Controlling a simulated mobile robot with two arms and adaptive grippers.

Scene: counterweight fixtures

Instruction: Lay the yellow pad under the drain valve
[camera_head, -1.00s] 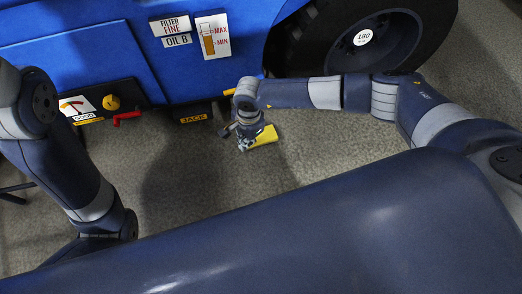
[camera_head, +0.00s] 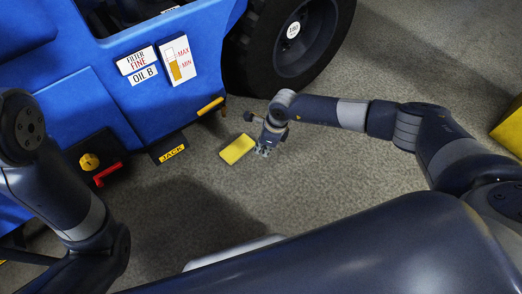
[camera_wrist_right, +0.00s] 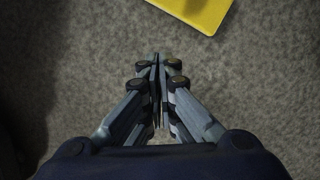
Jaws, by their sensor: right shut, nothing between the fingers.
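The yellow pad (camera_head: 237,149) lies on the grey floor in front of the blue machine, to the right of the JACK label. My right gripper (camera_head: 263,152) is just right of the pad, low over the floor, shut and empty. In the right wrist view, the closed fingertips (camera_wrist_right: 158,62) are apart from the pad (camera_wrist_right: 205,8), which shows at the top edge. A red handle (camera_head: 108,174) sticks out low on the machine beside a yellow knob (camera_head: 89,161); I cannot tell whether it is the drain valve. My left gripper is out of view.
The blue machine (camera_head: 190,105) with a black wheel (camera_head: 292,45) fills the upper left. A black JACK block (camera_head: 171,153) and a yellow bar (camera_head: 210,106) sit along its lower edge. A yellow object (camera_head: 509,130) stands at the right edge.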

